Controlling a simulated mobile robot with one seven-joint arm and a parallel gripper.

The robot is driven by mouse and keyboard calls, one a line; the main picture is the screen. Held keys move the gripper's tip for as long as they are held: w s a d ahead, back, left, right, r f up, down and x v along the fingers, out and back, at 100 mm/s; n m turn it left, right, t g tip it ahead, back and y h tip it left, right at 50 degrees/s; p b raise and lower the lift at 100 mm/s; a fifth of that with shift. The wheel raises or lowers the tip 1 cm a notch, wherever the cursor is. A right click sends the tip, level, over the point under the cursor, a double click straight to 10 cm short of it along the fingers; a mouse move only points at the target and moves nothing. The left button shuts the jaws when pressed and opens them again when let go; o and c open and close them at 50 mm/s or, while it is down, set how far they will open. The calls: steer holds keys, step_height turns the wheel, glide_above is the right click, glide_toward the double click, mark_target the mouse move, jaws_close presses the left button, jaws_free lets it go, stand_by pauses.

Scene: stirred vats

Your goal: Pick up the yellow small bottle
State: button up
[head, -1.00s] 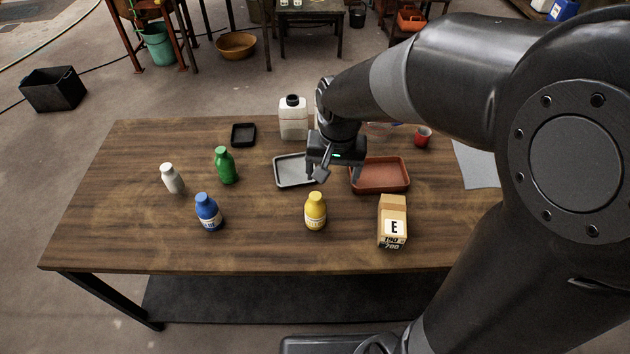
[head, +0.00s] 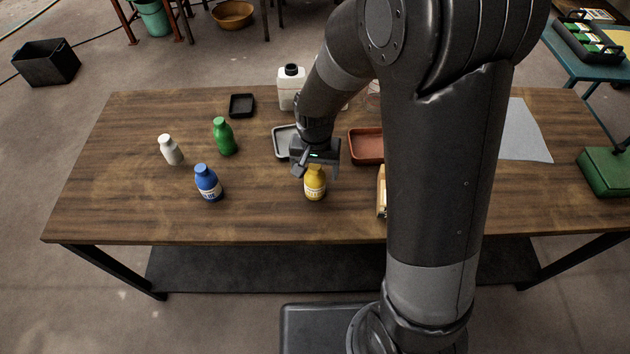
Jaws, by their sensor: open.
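The yellow small bottle (head: 315,186) stands upright on the wooden table near its front edge, in the middle of the head view. My gripper (head: 316,172) is open and right at the bottle's top, fingers pointing down. It covers the cap and upper part of the bottle. I cannot tell whether the fingers touch the bottle.
A blue bottle (head: 208,184), a green bottle (head: 224,138) and a white bottle (head: 171,151) stand to the left. A grey tray (head: 282,144) and a reddish tray (head: 365,147) lie behind. A carton (head: 381,193) is partly hidden by my arm. The table's front left is clear.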

mark_target(315, 179)
steer(key=shift+f, duration=2)
steer(key=c, duration=1.2)
